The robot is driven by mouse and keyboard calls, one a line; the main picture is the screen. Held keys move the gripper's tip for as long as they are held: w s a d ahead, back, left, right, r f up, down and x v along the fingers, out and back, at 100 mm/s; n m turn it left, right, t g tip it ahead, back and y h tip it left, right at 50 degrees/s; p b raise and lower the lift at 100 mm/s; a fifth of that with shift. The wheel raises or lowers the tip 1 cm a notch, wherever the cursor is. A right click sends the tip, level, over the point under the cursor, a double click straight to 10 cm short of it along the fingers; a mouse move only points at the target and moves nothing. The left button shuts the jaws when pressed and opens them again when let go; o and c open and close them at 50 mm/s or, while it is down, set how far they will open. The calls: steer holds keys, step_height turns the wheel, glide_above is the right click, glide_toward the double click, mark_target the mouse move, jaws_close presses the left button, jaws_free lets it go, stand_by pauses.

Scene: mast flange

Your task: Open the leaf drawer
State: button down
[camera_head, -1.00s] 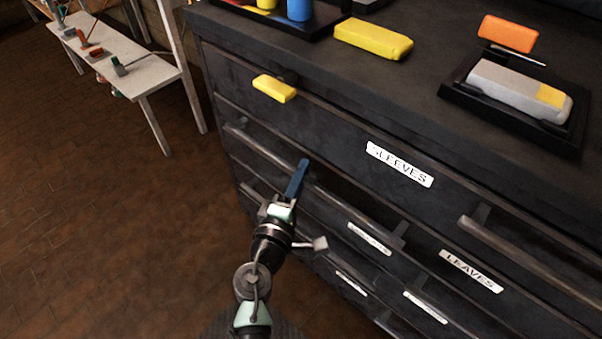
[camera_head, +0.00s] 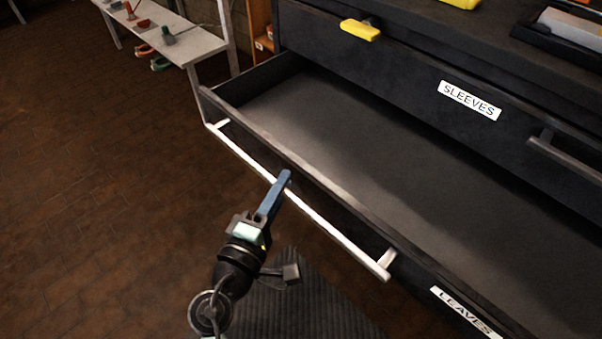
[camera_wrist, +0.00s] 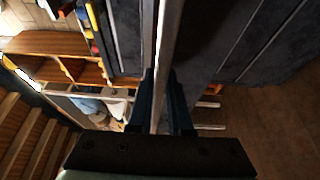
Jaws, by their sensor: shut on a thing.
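The leaf drawer (camera_head: 330,125) is pulled well out of the dark cabinet in the head view, and the part of its inside that shows looks empty. A white label reading LEAVES (camera_head: 466,312) is on its front, at the lower right. Its long bar handle (camera_head: 335,231) runs along the front. My gripper (camera_head: 285,180) is shut on this handle near its middle. In the wrist view the bar (camera_wrist: 161,75) passes between the two fingers (camera_wrist: 165,100). The drawer's right end is out of the head view.
Above is a shut drawer labelled SLEEVES (camera_head: 469,100), with a yellow block (camera_head: 360,30) at its front and its own handle (camera_head: 565,157). A pale bench (camera_head: 165,42) with small tools stands at the upper left. The brown tiled floor (camera_head: 90,190) at left is clear.

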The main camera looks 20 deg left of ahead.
steer(key=s+a+b, duration=0.1)
steer(key=s+a, duration=0.1)
steer(key=s, duration=0.5)
steer(key=shift+a, duration=0.25)
steer(key=c, duration=0.8)
jaws_free()
steer(key=shift+c, duration=0.2)
steer(key=s+p, duration=0.1)
steer(key=s, duration=1.2)
steer(key=shift+d+p, duration=0.3)
